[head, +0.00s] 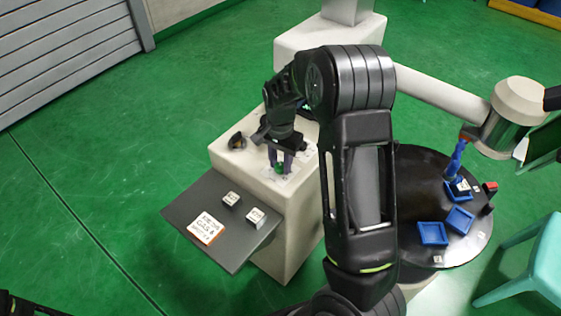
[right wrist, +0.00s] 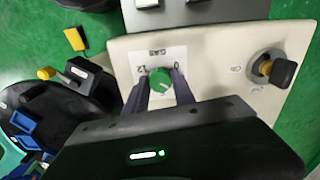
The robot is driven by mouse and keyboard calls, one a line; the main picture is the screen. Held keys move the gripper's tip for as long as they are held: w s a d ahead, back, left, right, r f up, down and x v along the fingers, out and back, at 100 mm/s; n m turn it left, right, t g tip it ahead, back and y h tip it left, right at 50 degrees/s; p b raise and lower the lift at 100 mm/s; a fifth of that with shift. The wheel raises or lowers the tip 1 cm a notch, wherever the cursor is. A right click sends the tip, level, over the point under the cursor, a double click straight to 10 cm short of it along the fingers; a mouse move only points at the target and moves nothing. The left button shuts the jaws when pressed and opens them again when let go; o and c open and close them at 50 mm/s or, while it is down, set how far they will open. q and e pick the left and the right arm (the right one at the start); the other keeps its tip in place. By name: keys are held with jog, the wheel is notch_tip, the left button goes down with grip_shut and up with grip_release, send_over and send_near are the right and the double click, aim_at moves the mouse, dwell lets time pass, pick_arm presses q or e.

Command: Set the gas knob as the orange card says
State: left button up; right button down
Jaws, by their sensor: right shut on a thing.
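The green gas knob (right wrist: 159,81) sits on a white label marked GAS, with 0 at its right and 12 at its left. My right gripper (right wrist: 160,88) is shut on the knob, one finger on each side. A small pale mark shows on the knob, but its exact setting is hard to tell. In the head view the right gripper (head: 280,166) reaches down onto the pale cabinet top with the green knob (head: 280,169) between its fingers. The orange-edged card (head: 207,228) lies on the grey shelf; its large line seems to read GAS 6.
A black knob with a brass collar (right wrist: 275,69) stands on the same cabinet (head: 268,185). Two pale blocks (head: 231,199) (head: 256,217) sit on the grey shelf (head: 180,208). A round black table (head: 415,180) holds blue trays; a teal stool (head: 530,260) stands at right.

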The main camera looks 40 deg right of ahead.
aim_at(280, 165)
jog(key=m+p, duration=0.1)
jog(key=m, duration=0.3)
jog(key=shift+w+r+m, duration=0.1)
jog(key=shift+r+m, duration=0.05)
jog(key=shift+m, duration=0.15)
jog(key=m+p, duration=0.2)
jog(key=m, duration=0.3)
jog(key=shift+p, duration=0.3)
jog(key=shift+m, duration=0.3)
jog(key=c, duration=1.1)
grip_release()
jog(key=shift+o, duration=0.2)
notch_tip(280, 165, up, 8)
jog(key=shift+f+b, duration=0.2)
jog(key=shift+b, duration=0.1)
